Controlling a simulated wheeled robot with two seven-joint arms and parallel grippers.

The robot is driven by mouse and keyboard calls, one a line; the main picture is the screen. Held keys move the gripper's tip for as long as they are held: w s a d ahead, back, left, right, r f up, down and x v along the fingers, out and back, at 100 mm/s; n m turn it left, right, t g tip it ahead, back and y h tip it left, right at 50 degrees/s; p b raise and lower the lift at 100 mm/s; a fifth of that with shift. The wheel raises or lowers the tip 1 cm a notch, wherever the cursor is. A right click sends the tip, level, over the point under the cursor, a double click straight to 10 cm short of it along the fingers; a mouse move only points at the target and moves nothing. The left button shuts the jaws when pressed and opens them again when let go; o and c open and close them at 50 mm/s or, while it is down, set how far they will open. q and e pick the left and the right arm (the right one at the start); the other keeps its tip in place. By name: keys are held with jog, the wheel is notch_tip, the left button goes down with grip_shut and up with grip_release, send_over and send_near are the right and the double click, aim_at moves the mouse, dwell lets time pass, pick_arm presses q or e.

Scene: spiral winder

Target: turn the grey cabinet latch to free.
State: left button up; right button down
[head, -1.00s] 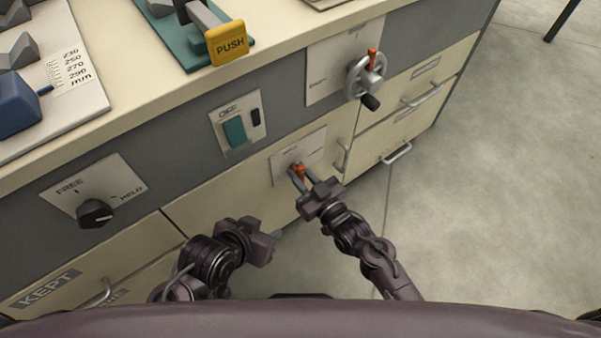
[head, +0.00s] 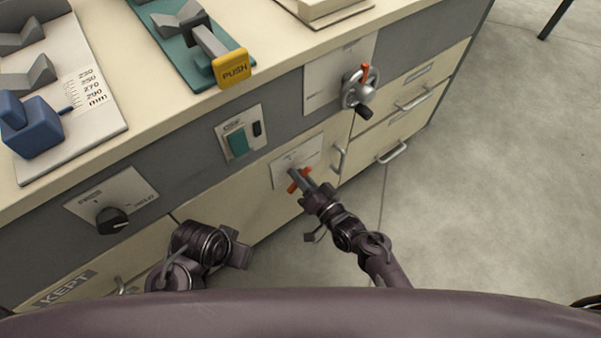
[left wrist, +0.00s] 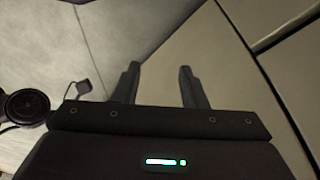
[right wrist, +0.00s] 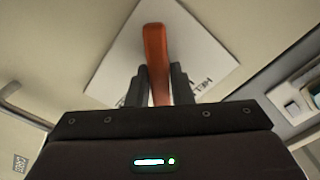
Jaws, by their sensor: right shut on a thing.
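The cabinet latch has an orange handle (head: 293,187) on a pale plate (head: 313,150) on the cream cabinet door. My right gripper (head: 303,181) is at the handle, its fingers closed on either side of it. In the right wrist view, the orange handle (right wrist: 155,50) stands between the fingers (right wrist: 159,70), in front of the plate (right wrist: 110,62). Part of a "HELD" label shows beside the right finger; the rest of the lettering is hidden. My left gripper is low in front of the cabinet; its fingers (left wrist: 159,72) are apart and empty in the left wrist view.
A black knob (head: 112,220) on its own plate is at the left. A teal switch (head: 237,143) is above the latch, a handwheel (head: 358,92) above right. Drawer handles (head: 393,152) stick out at the right.

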jog(key=m+p, duration=0.1)
jog(key=m, duration=0.3)
jog(key=shift+w+m+p, duration=0.1)
jog(key=shift+m+p, duration=0.2)
jog(key=shift+m, duration=0.1)
pick_arm(q)
jog(key=shift+s+a+f+n+g+y+p, duration=0.1)
jog(key=shift+a+f+n+g+y+p, duration=0.15)
jog(key=shift+a+f, duration=0.45)
jog(key=shift+s+a+f+n+g+y+p, duration=0.15)
jog(key=shift+a+f+g+p, duration=0.25)
jog(key=shift+f, duration=0.45)
pick_arm(e)
jog(key=shift+d+f+m, duration=0.1)
jog(key=shift+f+m, duration=0.1)
jog(key=shift+m, duration=0.8)
jog(key=shift+f+m, duration=0.15)
jog(key=shift+m, duration=0.85)
pick_arm(q)
jog(key=shift+w, duration=0.1)
pick_arm(e)
jog(key=c, duration=1.4)
grip_release()
jog(key=shift+o, duration=0.2)
